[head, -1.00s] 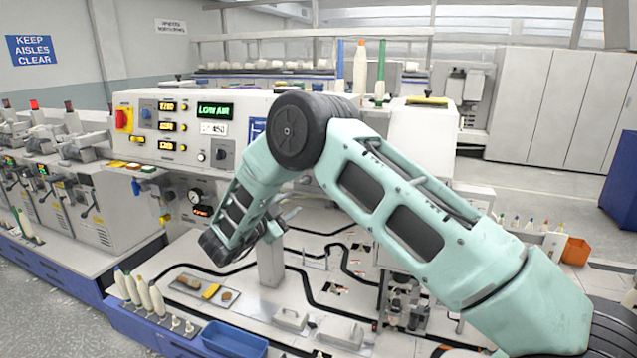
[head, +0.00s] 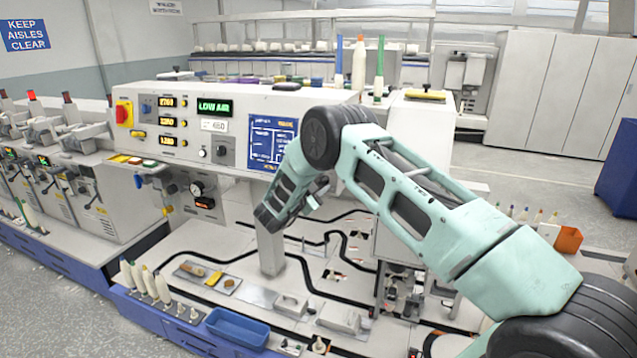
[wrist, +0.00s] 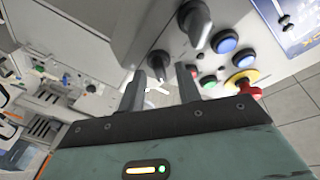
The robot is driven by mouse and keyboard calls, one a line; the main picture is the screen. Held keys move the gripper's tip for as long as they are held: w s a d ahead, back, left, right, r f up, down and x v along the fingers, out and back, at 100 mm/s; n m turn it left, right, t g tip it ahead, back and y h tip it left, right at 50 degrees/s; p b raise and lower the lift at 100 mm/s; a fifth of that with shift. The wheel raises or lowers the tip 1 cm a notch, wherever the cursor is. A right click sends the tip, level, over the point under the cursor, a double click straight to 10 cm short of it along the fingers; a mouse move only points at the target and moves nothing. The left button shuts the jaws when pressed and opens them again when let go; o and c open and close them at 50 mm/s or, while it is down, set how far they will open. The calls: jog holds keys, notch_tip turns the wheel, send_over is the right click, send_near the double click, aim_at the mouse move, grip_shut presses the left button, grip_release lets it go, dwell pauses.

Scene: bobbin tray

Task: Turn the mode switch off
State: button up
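No readable label marks the mode switch. A black rotary knob (head: 222,151) sits on the white control panel below the LOW AIR display; a red rotary switch on yellow (head: 123,114) sits at its left end. In the wrist view, a large black knob (wrist: 194,18) is on a grey face at the top, and a smaller dark knob (wrist: 159,60) is just beyond my fingertips. I cannot tell whether either is the mode switch. My gripper (wrist: 164,82) is open, fingers apart, with no object held. In the head view, my gripper (head: 318,194) hangs in front of the machine, partly hidden by its wrist.
Blue buttons (wrist: 224,42) and a red mushroom button (wrist: 248,89) lie right of my fingers in the wrist view. A post (head: 271,248) stands below my wrist. Bobbins (head: 150,284) and a blue bin (head: 237,328) are at the front. Free floor lies behind right.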

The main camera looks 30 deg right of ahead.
grip_shut()
jog(key=shift+f, duration=0.15)
jog(key=shift+f+n+t+b, duration=0.1)
jog(key=shift+n+t+b, duration=0.4)
jog(key=shift+n+b, duration=0.65)
jog(key=shift+n+t+b, duration=0.3)
jog(key=shift+n+b, duration=0.35)
jog(key=shift+n, duration=0.4)
jog(key=n+t+b, duration=0.1)
jog(key=n, duration=0.2)
jog(key=n+t+y+b, duration=0.1)
jog(key=n, duration=0.2)
jog(key=shift+s+d+n+t, duration=0.1)
jog(key=shift+s+n+t, duration=0.1)
jog(key=shift+n+t, duration=0.1)
